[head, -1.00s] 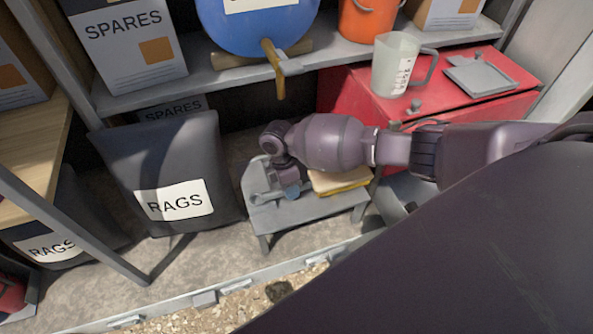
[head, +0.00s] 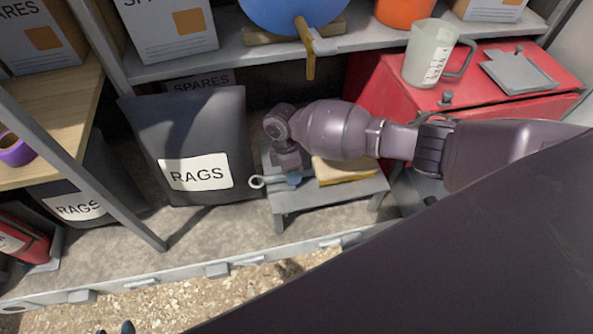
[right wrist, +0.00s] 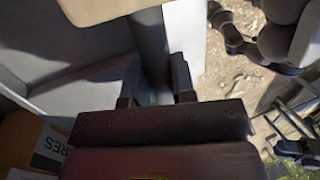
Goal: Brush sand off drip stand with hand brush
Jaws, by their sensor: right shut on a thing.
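A low grey stand (head: 318,198), which I take for the drip stand, is on the floor below the barrel's tap. My right gripper (head: 290,172) points down over its left part. In the right wrist view my right gripper (right wrist: 155,92) is shut on a dark grey bar-like piece (right wrist: 150,45), perhaps the brush handle. A pale ring-ended piece (head: 257,182) sticks out left of the stand; I cannot tell whether it is part of the held thing. Bristles and sand on the stand cannot be made out.
A yellow-tan block (head: 345,172) lies on the stand's right part. A blue barrel (head: 285,10) with a tap (head: 312,42) is on the shelf above. A dark rags bag (head: 195,130) stands close on the left, a red cabinet (head: 385,90) with a jug (head: 430,55) on the right.

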